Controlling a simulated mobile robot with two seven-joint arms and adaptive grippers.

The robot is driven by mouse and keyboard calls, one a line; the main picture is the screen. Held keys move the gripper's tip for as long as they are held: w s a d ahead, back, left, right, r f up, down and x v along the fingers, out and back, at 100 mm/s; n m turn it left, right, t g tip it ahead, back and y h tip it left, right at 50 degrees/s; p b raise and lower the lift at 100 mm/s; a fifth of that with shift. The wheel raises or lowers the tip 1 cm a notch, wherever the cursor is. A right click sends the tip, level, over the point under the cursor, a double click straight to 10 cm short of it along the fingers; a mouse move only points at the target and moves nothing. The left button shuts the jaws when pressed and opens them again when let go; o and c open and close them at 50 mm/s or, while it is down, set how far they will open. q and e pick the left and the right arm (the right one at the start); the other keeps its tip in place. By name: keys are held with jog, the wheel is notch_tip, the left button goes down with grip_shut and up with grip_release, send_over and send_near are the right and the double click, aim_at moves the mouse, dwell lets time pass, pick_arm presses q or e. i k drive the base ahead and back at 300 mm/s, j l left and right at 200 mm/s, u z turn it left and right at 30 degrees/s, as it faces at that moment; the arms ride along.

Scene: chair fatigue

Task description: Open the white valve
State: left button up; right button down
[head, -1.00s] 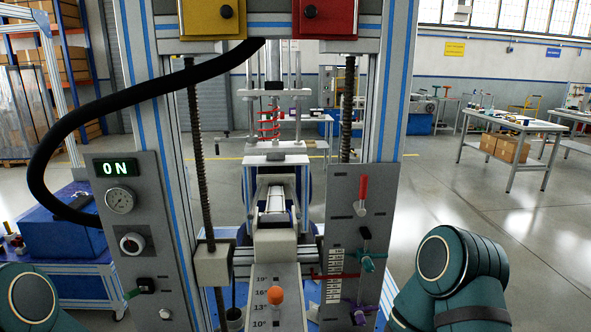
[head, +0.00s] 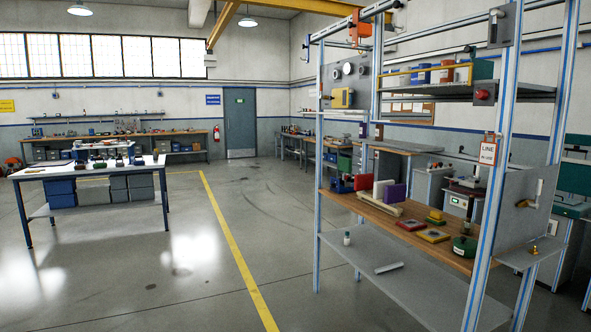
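I make out no white valve in the head view. A grey panel (head: 512,205) on the right side of the shelving frame carries a small yellowish lever or handle (head: 537,192), too small to tell in detail. Neither of my grippers is in view, and no part of my arms shows.
An aluminium shelving frame with a wooden shelf (head: 345,200) holding coloured blocks stands at the right. A white-topped table (head: 60,171) with grey and blue bins stands at the left. Open floor (head: 150,270) with a yellow line (head: 232,245) lies between them.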

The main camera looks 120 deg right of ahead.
aim_at(538, 190)
jog(key=k+z, duration=0.15)
jog(key=k, duration=0.25)
jog(key=k+l+z, duration=0.15)
jog(key=k, duration=0.3)
jog(key=z, duration=4.75)
